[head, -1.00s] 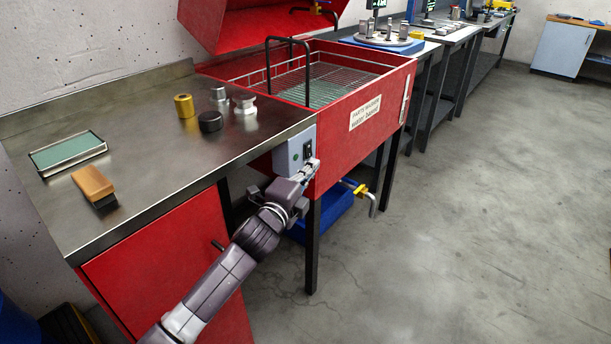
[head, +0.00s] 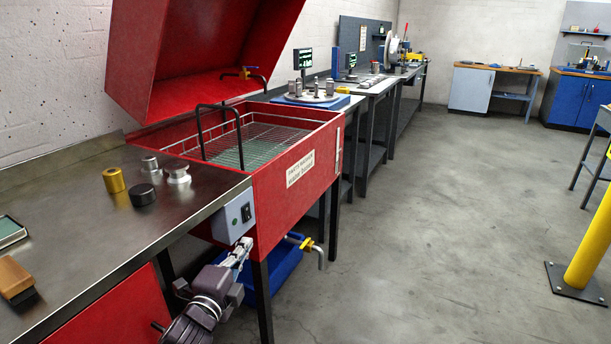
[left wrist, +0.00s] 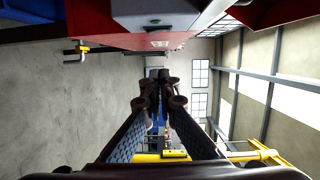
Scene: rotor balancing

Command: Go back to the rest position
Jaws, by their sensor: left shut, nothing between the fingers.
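My left gripper (head: 241,248) is shut and empty. In the head view it is just below the grey switch box (head: 233,216) on the front corner of the red parts washer (head: 290,210). A small gap seems to lie between fingertips and box, but contact is hard to judge. In the left wrist view the closed fingers (left wrist: 158,78) point away from the camera, with the switch box (left wrist: 160,14) above them. My right gripper is in neither view.
The steel bench (head: 100,235) holds several metal pieces, a brush (head: 14,278) and a green pad. A blue bin (head: 280,268) and yellow-handled drain valve (head: 306,245) sit below the washer. A yellow post (head: 592,240) stands right. The middle floor is clear.

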